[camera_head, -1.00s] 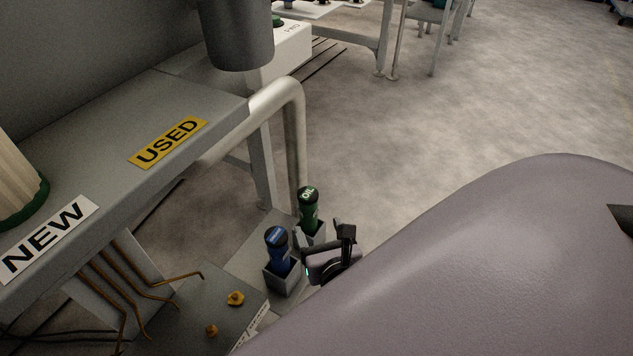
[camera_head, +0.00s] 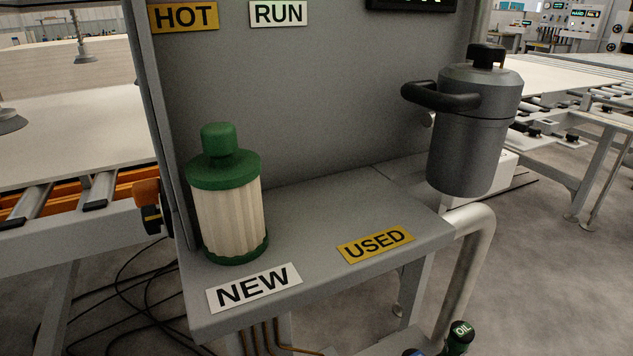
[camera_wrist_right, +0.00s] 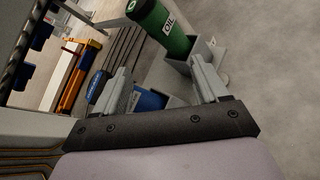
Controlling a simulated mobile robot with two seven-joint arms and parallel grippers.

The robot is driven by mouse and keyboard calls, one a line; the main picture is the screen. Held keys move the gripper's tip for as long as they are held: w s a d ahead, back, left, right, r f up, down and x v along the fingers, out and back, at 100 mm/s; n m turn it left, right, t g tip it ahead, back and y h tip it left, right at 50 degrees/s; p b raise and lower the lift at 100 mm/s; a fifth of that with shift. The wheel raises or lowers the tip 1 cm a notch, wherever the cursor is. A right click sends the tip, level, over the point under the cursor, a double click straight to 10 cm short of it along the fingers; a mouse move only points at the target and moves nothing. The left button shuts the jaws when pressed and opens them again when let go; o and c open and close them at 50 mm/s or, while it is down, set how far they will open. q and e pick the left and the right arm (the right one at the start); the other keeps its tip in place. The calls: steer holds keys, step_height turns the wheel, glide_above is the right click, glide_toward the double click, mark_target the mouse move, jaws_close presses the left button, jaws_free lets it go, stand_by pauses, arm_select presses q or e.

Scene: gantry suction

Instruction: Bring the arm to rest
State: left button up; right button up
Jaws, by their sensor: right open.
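My right gripper (camera_wrist_right: 163,88) shows in the right wrist view with its two fingers spread apart and nothing between them held. Beyond the fingers, a green bottle marked OIL (camera_wrist_right: 162,26) stands in a grey holder (camera_wrist_right: 207,50). A blue bottle (camera_wrist_right: 150,100) shows partly between the fingers, near the left one. In the head view neither gripper shows. There only the tops of the green bottle (camera_head: 460,335) and the blue bottle (camera_head: 413,352) show at the bottom edge.
A grey shelf (camera_head: 330,225) carries a green-capped pleated filter (camera_head: 230,210) beside the NEW label (camera_head: 253,288). The USED label (camera_head: 376,244) has bare shelf around it. A dark canister with a handle (camera_head: 470,135) is right of the shelf, above a bent pipe (camera_head: 470,260).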

steer(key=s+a+f+m+g+y, duration=0.1)
steer(key=s+a+m+y, duration=0.25)
steer(key=m, duration=0.85)
steer(key=s+a+m+g+y, duration=0.15)
steer(key=a+m+y, duration=0.3)
steer(key=m, duration=0.65)
arm_select(q)
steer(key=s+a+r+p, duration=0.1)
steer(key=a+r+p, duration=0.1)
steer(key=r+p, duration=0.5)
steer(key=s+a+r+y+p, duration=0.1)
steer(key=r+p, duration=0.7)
steer(key=p, duration=0.6)
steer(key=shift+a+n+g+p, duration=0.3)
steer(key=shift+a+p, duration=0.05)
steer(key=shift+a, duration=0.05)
arm_select(e)
step_height(320, 180, up, 14)
steer(key=s+d+m+h, duration=0.1)
steer(key=s+d, duration=0.1)
steer(key=shift+s+d+r+h, duration=0.25)
steer(key=shift+d+h, duration=0.15)
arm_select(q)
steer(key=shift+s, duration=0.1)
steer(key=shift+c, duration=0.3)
arm_select(e)
steer(key=shift+c, duration=0.3)
